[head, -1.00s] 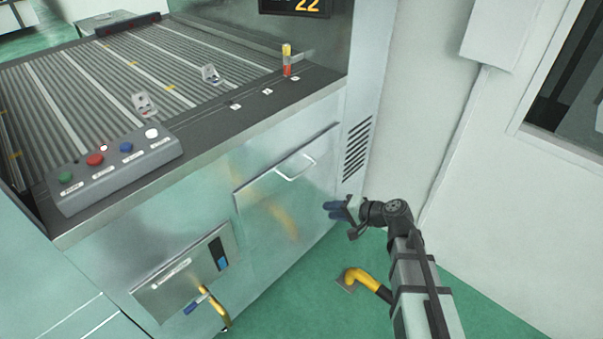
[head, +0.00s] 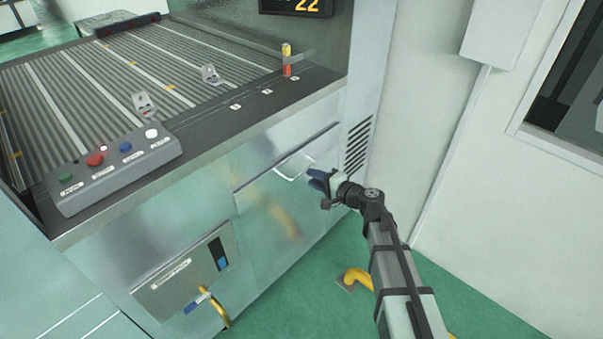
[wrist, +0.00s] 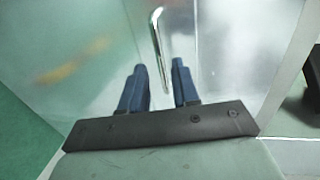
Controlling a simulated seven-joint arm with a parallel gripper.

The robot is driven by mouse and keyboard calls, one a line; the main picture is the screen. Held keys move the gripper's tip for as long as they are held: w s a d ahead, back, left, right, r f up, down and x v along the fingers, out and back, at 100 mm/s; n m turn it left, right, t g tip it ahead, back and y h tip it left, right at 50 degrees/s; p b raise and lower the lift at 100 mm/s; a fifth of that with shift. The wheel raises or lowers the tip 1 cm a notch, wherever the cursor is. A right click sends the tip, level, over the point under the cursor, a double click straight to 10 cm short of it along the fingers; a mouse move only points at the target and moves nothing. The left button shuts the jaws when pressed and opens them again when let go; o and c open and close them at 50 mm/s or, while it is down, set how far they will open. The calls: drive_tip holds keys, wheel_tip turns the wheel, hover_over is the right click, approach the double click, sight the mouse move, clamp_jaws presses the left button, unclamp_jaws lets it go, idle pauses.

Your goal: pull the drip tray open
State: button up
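The drip tray front (head: 262,215) is a shiny metal panel in the machine's front, and it looks flush with the housing. Its handle (head: 296,166) is a pale metal bar near the panel's top edge. My gripper (head: 316,180) is just to the right of and slightly below the handle in the head view, apart from it as far as I can see. In the wrist view the two blue fingers (wrist: 158,75) are spread with a gap between them. The handle (wrist: 160,45) lies ahead of that gap, and nothing is held.
A control box (head: 115,165) with coloured buttons sits on the machine's front ledge.

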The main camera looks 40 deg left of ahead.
sight(301, 173)
drive_tip(key=shift+x, duration=3.05)
clamp_jaws()
